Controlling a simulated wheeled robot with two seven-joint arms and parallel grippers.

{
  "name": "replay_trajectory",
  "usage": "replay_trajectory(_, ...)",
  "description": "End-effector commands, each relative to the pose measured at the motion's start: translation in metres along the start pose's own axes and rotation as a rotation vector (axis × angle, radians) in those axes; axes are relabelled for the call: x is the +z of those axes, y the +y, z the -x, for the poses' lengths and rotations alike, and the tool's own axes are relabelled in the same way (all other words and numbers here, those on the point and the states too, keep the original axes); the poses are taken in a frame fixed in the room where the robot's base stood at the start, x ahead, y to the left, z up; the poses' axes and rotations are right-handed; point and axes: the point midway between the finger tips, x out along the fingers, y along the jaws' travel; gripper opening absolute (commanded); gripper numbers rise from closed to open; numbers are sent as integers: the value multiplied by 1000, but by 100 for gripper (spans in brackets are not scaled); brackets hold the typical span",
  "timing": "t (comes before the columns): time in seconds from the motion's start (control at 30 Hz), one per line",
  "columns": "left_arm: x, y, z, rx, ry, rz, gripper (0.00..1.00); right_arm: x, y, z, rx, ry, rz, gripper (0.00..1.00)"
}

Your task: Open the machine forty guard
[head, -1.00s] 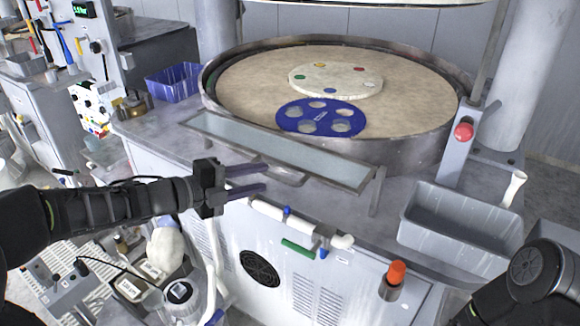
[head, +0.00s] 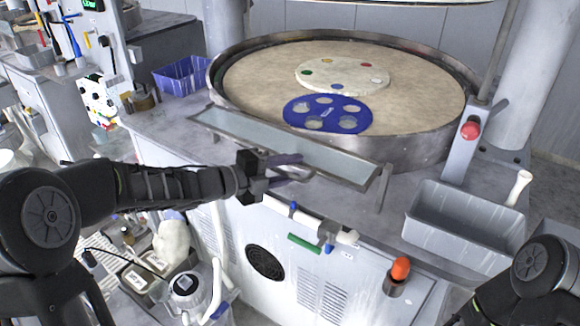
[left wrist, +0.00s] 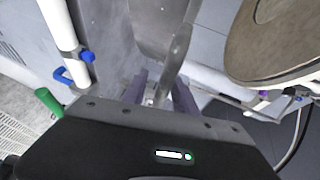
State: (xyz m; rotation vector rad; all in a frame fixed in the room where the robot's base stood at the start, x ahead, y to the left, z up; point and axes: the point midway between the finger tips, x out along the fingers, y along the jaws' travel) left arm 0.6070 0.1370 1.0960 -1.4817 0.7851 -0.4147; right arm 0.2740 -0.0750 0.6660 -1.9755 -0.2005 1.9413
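The guard (head: 285,146) is a long clear panel in a metal frame, tilted along the front of the round platen (head: 255,85). A curved metal handle (head: 313,172) sticks out from its front edge. My left gripper (head: 291,167) is at this handle with its purple fingers apart. In the left wrist view, the handle (left wrist: 170,78) lies between the fingers of the left gripper (left wrist: 160,90), and I see no firm grip on it. Contact cannot be told. My right gripper is out of view; only part of that arm shows at lower right. No machine number is readable.
A blue perforated disc (head: 326,114) and a pale disc with coloured dots (head: 342,76) lie on the platen. A red button post (head: 467,140) and a grey tub (head: 462,222) stand at right. White pipes (head: 275,205) run below the guard; a blue basket (head: 183,76) stands at left.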

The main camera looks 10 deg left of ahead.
Motion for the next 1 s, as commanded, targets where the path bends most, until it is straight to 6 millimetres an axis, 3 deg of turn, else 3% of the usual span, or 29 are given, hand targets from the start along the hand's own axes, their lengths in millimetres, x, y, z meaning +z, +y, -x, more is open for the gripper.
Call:
replay_trajectory(0.23,0,0,0,0,0,0,32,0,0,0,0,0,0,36)
replay_trajectory(0.63,0,2,0,4,1,2,0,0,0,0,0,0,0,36)
replay_trajectory(1.0,-1,6,0,11,1,4,0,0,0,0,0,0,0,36)
